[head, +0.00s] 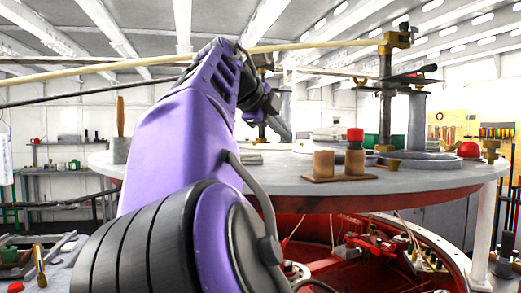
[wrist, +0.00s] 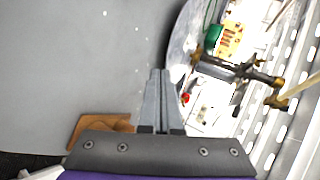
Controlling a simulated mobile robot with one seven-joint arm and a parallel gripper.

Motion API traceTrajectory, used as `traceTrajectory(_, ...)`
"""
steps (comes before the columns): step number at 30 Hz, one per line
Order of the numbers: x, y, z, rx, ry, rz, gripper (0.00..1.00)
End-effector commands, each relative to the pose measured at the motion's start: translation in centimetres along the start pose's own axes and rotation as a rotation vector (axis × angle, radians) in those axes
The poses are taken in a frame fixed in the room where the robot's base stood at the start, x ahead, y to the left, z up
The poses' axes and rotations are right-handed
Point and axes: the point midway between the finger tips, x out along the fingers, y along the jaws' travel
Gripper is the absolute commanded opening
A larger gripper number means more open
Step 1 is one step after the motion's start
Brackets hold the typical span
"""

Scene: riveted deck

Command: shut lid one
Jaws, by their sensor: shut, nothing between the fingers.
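No part is clearly marked as lid one, so I cannot tell which piece it is. A large round grey top with a red edge (head: 440,196) spans the head view, above an open red round bay (head: 330,250). My gripper (head: 287,136) is over the far part of the grey top, partly hidden behind my purple arm. In the wrist view my gripper (wrist: 158,75) has its two grey fingers together with nothing between them. A plain grey surface fills the left of that view.
Two wooden cylinders, one red-topped (head: 355,152), stand on a brown board (head: 338,178). A brass-topped post (head: 386,90) rises behind them. A red dome (head: 468,150) sits at the right. A wooden-handled tool stands in a grey cup (head: 120,150) at left.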

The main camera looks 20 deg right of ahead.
Motion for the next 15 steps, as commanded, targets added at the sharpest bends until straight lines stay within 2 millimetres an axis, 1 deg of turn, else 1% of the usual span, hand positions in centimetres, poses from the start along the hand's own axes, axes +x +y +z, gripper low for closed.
traceTrajectory(1,0.0,0.3,0.6,0.031,-0.003,0.001,0.00)
traceTrajectory(3,0.1,0.5,1.0,0.062,-0.006,0.003,0.00)
traceTrajectory(5,0.4,0.5,1.2,0.074,-0.008,0.004,0.00)
traceTrajectory(8,1.6,0.5,1.2,0.078,-0.007,0.005,0.00)
traceTrajectory(11,3.4,0.5,1.1,0.076,-0.004,0.005,0.00)
traceTrajectory(15,6.5,0.4,1.1,0.076,-0.004,0.006,0.00)
